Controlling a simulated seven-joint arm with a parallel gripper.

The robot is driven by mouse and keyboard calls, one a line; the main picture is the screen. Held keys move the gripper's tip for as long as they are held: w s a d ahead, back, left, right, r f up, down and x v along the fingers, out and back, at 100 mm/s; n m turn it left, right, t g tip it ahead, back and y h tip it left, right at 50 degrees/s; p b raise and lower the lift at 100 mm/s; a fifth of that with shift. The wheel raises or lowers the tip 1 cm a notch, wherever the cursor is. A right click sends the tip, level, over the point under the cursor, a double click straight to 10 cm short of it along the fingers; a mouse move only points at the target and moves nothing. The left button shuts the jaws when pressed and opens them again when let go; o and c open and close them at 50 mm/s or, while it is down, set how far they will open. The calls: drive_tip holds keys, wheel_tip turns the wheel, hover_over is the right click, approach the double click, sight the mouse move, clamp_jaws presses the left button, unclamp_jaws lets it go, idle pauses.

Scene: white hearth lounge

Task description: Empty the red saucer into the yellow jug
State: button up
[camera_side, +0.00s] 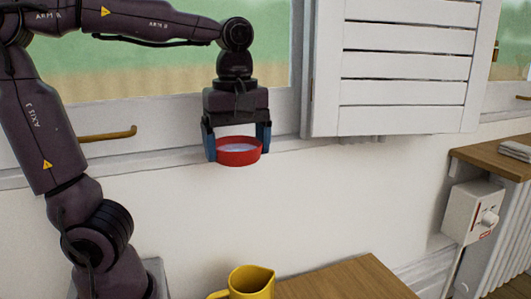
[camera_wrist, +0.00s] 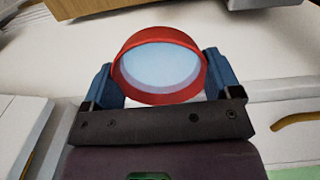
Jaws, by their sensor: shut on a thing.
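The red saucer (camera_side: 239,158) is held in the air in the side view, roughly level, with a pale bluish content inside it. It also shows in the wrist view (camera_wrist: 127,86), where the pale content (camera_wrist: 158,66) covers its inside. My gripper (camera_side: 238,146) is shut on the saucer, with a blue finger on either side of it; the fingers also show in the wrist view (camera_wrist: 157,84). The yellow jug (camera_side: 252,283) stands at the wooden table's edge at the bottom of the side view, below the saucer and slightly right. Its lower part is cut off and its inside is mostly hidden.
The wooden table (camera_side: 345,280) is bare to the right of the jug. A window with a white shutter (camera_side: 405,65) and a brass handle (camera_side: 108,134) is behind my arm. A white box with a knob (camera_side: 473,212) and a wooden shelf (camera_side: 490,155) are at the right.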

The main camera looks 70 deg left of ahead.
drive_tip(key=s+n, duration=0.1)
drive_tip(key=n, duration=0.1)
drive_tip(key=s+n, duration=0.1)
drive_tip(key=shift+a+n, duration=0.4)
drive_tip(key=n, duration=0.2)
drive_tip(key=s+n, duration=0.1)
drive_tip(key=n, duration=0.1)
drive_tip(key=shift+s+a+f, duration=0.1)
drive_tip(key=shift+s+f, duration=0.05)
drive_tip(key=shift+r+g+y, duration=0.3)
drive_tip(key=shift+g+y, duration=0.4)
drive_tip(key=shift+g, duration=0.1)
wheel_tip(320, 180, down, 20)
drive_tip(key=g+y, duration=0.1)
drive_tip(key=shift+n+g, duration=0.3)
idle(2.9)
idle(0.5)
drive_tip(key=shift+w+r+g+y, duration=0.15)
drive_tip(key=shift+w+g+y, duration=0.05)
drive_tip(key=shift+g+y, duration=0.4)
drive_tip(key=shift+d+r+g, duration=0.1)
drive_tip(key=shift+d+g, duration=0.1)
drive_tip(key=shift+g, duration=0.1)
idle(0.4)
